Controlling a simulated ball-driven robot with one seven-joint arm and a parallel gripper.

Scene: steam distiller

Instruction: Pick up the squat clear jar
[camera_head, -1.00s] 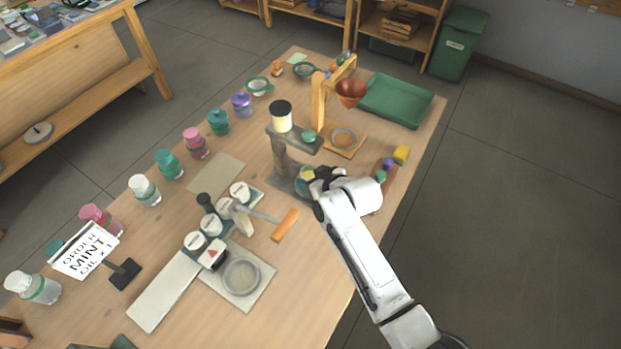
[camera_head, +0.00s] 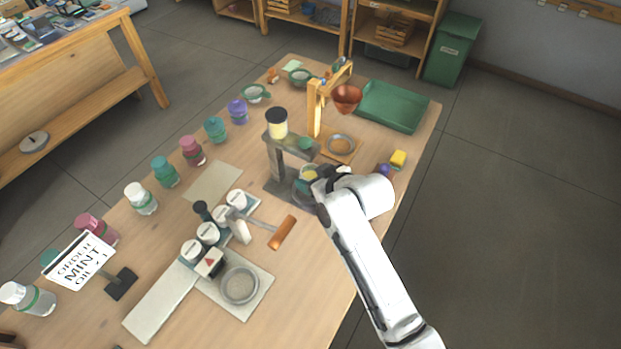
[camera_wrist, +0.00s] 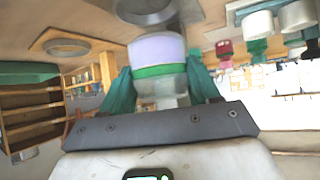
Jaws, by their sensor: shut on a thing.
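The squat clear jar (camera_head: 309,172) has yellowish contents in the head view and sits close beside the grey stand (camera_head: 278,160). In the wrist view the jar (camera_wrist: 158,62) shows a green band, a pale lilac part and a clear part. My gripper (camera_wrist: 160,88) has its teal fingers on both sides of the jar and is shut on it. In the head view my gripper (camera_head: 318,180) is at the stand's right side, and my wrist partly hides the jar. Whether the jar clears the stand's base cannot be told for sure.
A wooden frame with a copper funnel (camera_head: 346,98) stands behind. A green tray (camera_head: 393,106) is at the back right. Several capped jars line the left side.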

